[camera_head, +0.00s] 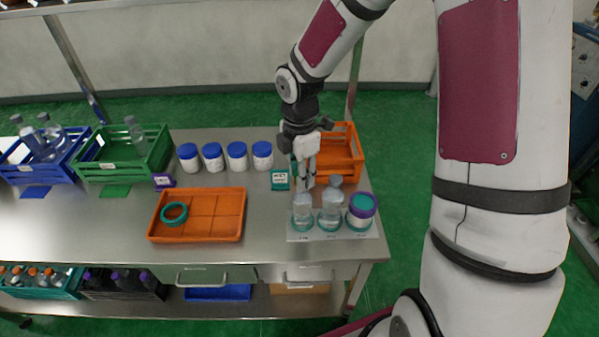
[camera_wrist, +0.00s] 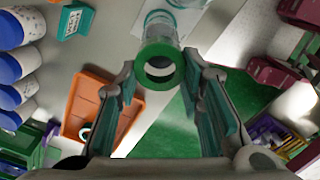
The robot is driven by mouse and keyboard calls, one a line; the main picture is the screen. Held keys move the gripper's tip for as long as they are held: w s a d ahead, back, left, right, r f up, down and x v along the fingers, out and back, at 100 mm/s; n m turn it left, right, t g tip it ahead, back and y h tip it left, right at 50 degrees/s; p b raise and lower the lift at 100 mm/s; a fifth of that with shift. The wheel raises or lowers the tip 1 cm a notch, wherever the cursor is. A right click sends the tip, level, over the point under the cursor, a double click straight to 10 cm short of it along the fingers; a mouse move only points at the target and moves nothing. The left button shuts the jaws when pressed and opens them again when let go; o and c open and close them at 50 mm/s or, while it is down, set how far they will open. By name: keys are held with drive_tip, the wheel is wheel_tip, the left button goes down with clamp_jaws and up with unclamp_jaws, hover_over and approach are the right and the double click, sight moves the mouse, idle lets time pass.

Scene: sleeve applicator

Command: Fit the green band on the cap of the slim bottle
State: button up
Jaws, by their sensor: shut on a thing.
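The green band (camera_wrist: 158,66) sits between the fingertips of my gripper (camera_wrist: 160,68) in the wrist view, and my gripper is shut on it. The slim clear bottle (camera_wrist: 165,28) lies directly behind the band, with something white showing through its hole. I cannot tell whether the band is around the cap or just above it. In the head view my gripper (camera_head: 305,184) is over the slim bottle (camera_head: 302,214), which stands upright at the left of a white sheet (camera_head: 333,236). The band and the cap are too small to make out there.
A wider clear bottle (camera_head: 330,214) and a purple-ringed jar (camera_head: 361,211) stand close to the right. An orange crate (camera_head: 345,160) and a teal sign (camera_head: 280,180) are behind. A teal ring (camera_head: 174,214) lies in an orange tray (camera_head: 220,204) at left. Several blue-lidded jars (camera_head: 237,156) stand behind.

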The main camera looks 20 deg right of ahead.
drive_tip(key=shift+f, duration=0.15)
drive_tip(key=shift+f+b, duration=0.4)
drive_tip(key=shift+f, duration=0.85)
drive_tip(key=o, duration=1.2)
drive_tip(key=shift+o, duration=0.2)
wheel_tip(320, 180, up, 11)
drive_tip(key=p, duration=0.4)
idle(0.5)
drive_tip(key=shift+r, duration=0.1)
